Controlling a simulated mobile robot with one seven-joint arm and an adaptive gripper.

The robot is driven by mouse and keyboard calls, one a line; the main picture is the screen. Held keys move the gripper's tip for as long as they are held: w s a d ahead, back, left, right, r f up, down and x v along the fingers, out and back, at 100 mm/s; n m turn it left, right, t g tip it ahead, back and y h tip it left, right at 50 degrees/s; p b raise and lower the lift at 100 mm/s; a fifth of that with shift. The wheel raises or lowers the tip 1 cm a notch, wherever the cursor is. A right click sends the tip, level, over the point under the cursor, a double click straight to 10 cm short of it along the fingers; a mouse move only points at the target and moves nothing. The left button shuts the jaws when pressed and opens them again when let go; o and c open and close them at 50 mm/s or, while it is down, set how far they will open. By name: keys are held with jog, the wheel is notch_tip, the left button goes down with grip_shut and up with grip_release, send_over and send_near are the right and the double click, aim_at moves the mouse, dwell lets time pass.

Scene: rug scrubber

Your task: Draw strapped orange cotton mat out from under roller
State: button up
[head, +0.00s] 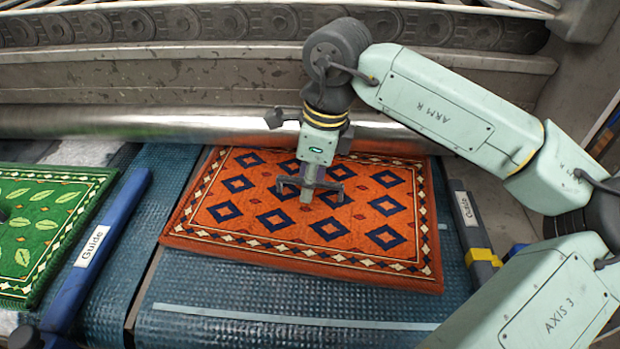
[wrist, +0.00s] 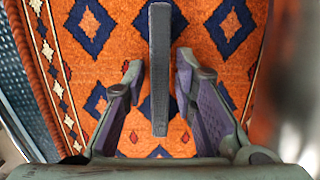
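The orange mat (head: 250,247), with dark blue diamonds and a checkered border, lies on the blue belt. Its far edge meets the metal roller (head: 120,124); I cannot tell how much lies beneath it. My gripper (head: 311,188) is above the mat's middle, pointing down. In the wrist view my gripper (wrist: 160,68) is open, with a finger on each side of a grey strap-like bar (wrist: 160,100). The fingers stand apart from the bar, with gaps on both sides. The orange mat (wrist: 110,65) fills most of that view.
A green leaf-patterned mat (head: 45,222) lies at the left. A blue guide bar (head: 105,235) separates the two mats. Another guide (head: 470,225) with a yellow clamp (head: 482,257) stands at the right. Bare belt (head: 230,300) shows in front of the orange mat.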

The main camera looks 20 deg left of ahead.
grip_shut()
jog(key=shift+s, duration=0.15)
dwell(0.5)
